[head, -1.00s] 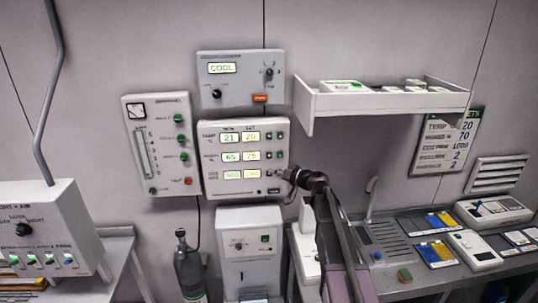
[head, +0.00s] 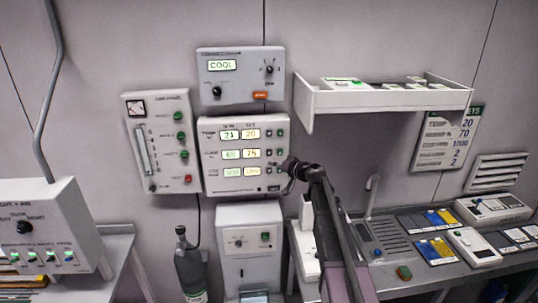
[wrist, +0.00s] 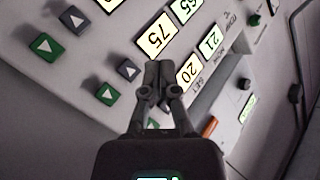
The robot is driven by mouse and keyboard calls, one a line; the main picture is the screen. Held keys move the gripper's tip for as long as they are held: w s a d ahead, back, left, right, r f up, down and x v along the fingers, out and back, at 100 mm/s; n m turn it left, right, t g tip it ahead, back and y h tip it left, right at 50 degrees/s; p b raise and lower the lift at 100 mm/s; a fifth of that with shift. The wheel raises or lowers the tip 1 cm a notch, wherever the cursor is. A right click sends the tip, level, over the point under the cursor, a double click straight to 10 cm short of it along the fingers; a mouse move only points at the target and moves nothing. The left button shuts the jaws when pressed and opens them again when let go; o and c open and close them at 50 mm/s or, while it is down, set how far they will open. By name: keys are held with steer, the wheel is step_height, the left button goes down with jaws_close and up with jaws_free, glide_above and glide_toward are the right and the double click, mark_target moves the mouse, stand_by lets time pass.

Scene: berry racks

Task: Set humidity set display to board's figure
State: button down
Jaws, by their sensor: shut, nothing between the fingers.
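The climate panel (head: 208,185) on the wall has rows of green and yellow displays. Its humidity set display (head: 252,154) reads 75, with 65 or so beside it. In the wrist view the humidity set display (wrist: 157,41) appears upside down. A dark button (wrist: 128,69) and a green button (wrist: 107,94), each with a triangle, lie along that row. The wall board (head: 447,140) lists 70 for humidity. My gripper (head: 287,163) is shut and empty at the panel's right side. In the wrist view its tips (wrist: 158,70) overlap the area between the 75 and 20 displays; contact cannot be told.
A COOL unit (head: 240,78) hangs above the panel and a valve box (head: 160,140) at its left. A white shelf (head: 385,100) juts out at the upper right. A bench with devices (head: 440,240) stands at the right, a gas cylinder (head: 190,265) below.

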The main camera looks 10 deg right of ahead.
mark_target(267, 153)
steer(key=shift+w, duration=2.8)
steer(key=shift+w, duration=0.9)
stand_by(0.5)
steer(key=shift+s, duration=0.9)
steer(key=shift+s, duration=0.1)
stand_by(0.3)
steer(key=s, duration=0.5)
stand_by(0.4)
stand_by(0.4)
